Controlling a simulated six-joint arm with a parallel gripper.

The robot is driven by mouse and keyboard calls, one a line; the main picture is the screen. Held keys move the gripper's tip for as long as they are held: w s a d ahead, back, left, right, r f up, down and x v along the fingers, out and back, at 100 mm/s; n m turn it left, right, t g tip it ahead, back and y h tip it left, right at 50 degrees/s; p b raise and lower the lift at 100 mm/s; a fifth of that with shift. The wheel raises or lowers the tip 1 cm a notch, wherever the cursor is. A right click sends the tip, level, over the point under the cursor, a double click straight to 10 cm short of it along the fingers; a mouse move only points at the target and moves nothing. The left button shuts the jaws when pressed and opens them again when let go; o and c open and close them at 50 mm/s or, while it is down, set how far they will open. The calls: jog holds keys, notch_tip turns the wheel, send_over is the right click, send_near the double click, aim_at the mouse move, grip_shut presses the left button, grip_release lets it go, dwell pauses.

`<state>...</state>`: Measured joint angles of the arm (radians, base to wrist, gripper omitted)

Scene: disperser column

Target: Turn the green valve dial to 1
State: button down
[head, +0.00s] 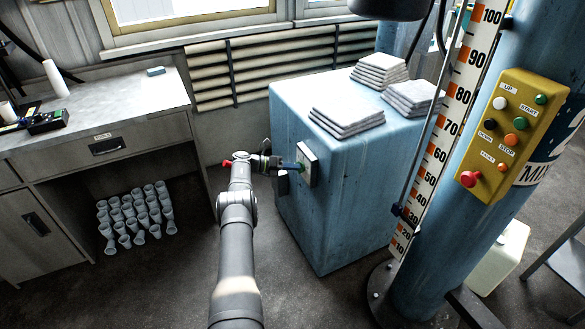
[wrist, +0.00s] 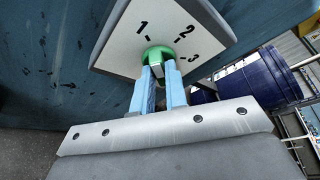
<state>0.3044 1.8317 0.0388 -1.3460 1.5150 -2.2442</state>
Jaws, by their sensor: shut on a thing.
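The green valve dial (wrist: 157,53) sits on a white plate (wrist: 118,48) marked 1, 2 and 3, with short black ticks. The plate also shows in the head view (head: 309,160), on the side of a blue cabinet (head: 345,215). My gripper (wrist: 160,75) has its two light-blue fingers closed on the dial, one on each side of its grip. In the head view my gripper (head: 296,167) reaches the plate from the left. The fingers hide part of the dial, and I cannot tell which number it points to.
Stacks of white sheets (head: 346,113) lie on the cabinet top. A blue column with a yellow button panel (head: 513,135) and a height scale (head: 452,110) stands at right. A desk (head: 95,105) is at left, with several cups (head: 137,215) below. Floor between desk and cabinet is clear.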

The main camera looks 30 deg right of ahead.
jog(key=shift+s, duration=0.1)
jog(key=c, duration=1.4)
grip_release()
jog(key=shift+c, duration=0.2)
jog(key=v, duration=0.7)
jog(key=shift+a, duration=0.25)
